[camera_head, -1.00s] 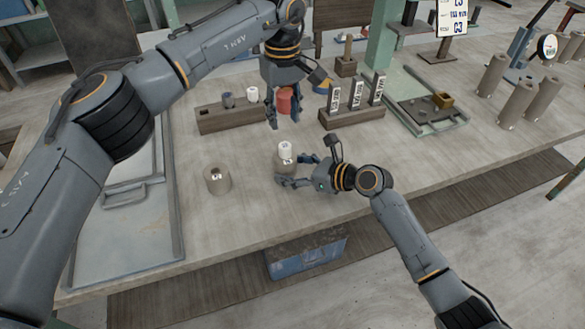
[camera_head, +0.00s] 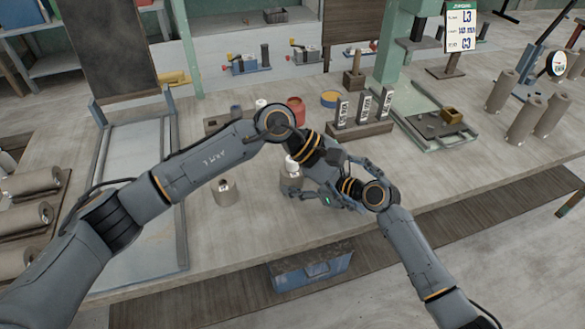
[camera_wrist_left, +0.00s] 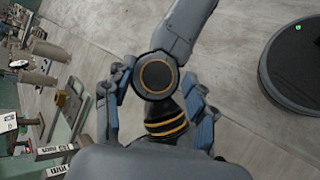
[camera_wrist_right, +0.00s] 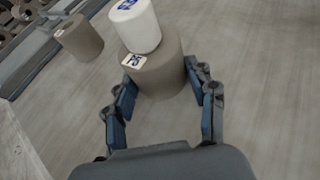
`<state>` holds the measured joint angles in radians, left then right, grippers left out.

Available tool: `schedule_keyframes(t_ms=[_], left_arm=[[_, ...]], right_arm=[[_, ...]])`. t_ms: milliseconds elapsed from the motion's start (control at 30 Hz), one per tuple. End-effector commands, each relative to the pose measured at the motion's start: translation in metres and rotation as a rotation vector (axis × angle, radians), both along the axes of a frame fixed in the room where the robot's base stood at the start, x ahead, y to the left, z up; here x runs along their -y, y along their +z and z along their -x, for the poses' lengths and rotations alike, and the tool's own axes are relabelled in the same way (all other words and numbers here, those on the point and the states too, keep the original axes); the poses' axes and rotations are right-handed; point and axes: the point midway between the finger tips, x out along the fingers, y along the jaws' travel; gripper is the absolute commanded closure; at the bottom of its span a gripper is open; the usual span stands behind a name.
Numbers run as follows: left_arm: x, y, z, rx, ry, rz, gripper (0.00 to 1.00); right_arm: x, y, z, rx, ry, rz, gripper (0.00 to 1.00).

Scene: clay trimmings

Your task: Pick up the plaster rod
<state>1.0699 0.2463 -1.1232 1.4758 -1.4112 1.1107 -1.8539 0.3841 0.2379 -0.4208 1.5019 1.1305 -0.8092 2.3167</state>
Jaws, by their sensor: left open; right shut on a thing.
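A white cylinder with a blue mark, which looks like the plaster rod (camera_head: 290,163), stands upright in or on top of a grey clay cylinder (camera_head: 291,183). The right wrist view shows this rod (camera_wrist_right: 134,25) and the grey cylinder (camera_wrist_right: 158,72) up close. My right gripper (camera_wrist_right: 163,92) is shut on the grey cylinder, one finger on each side. My left gripper (camera_head: 368,167) is open, right of the rod and above my right wrist. The left wrist view shows its fingers (camera_wrist_left: 155,85) spread, with my right arm's joint between them; whether they touch is unclear.
Another grey cylinder (camera_head: 225,192) stands left of my right gripper. A holder with several labelled uprights (camera_head: 360,130) stands behind my left gripper. A red pot (camera_head: 296,110) and a white piece (camera_head: 261,104) are further back. A metal tray (camera_head: 130,238) lies at left.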

Motion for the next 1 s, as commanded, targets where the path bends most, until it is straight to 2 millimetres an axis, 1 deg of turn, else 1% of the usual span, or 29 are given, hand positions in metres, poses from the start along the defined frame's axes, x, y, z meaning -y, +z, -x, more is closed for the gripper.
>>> schedule_keyframes(t_ms=[33,100,167,200,267,367,467,567,700,800,900,1000], left_arm=[[0.009,0.003,0.013,-0.042,0.034,0.109,0.44],[0.018,0.016,0.024,-0.097,0.098,0.262,0.44],[0.021,0.028,0.030,-0.146,0.163,0.387,0.44],[0.022,0.035,0.030,-0.178,0.217,0.460,0.44],[0.023,0.039,0.024,-0.224,0.306,0.555,0.44],[0.014,0.045,0.013,-0.301,0.470,0.703,0.44],[-0.004,0.044,-0.001,-0.377,0.654,0.831,0.44],[-0.031,0.035,-0.015,-0.450,0.856,0.938,0.44],[-0.078,0.009,-0.028,-0.541,1.151,1.041,0.44],[-0.112,-0.014,-0.030,-0.588,1.343,1.081,0.44],[-0.139,-0.034,-0.028,-0.618,1.495,1.097,0.44],[-0.158,-0.048,-0.024,-0.633,1.597,1.104,0.44]], right_arm=[[0.001,-0.001,0.000,-0.001,-0.001,0.002,0.86],[0.001,-0.001,0.000,-0.002,-0.001,0.002,0.86],[0.001,-0.001,0.000,-0.002,-0.002,0.002,0.86],[0.001,-0.001,0.000,-0.002,-0.002,0.002,0.86],[0.001,-0.001,0.000,-0.002,-0.001,0.002,0.86],[0.001,-0.001,0.000,-0.002,-0.001,0.001,0.86],[0.001,-0.001,0.000,-0.001,-0.001,0.002,0.86],[0.001,-0.001,0.000,-0.001,-0.001,0.003,0.86],[0.001,-0.001,0.000,-0.002,-0.001,0.002,0.86],[0.001,-0.001,0.000,-0.001,-0.001,0.002,0.86],[0.001,-0.001,0.000,-0.001,-0.001,0.002,0.86],[0.001,-0.001,0.000,-0.001,-0.001,0.002,0.86]])
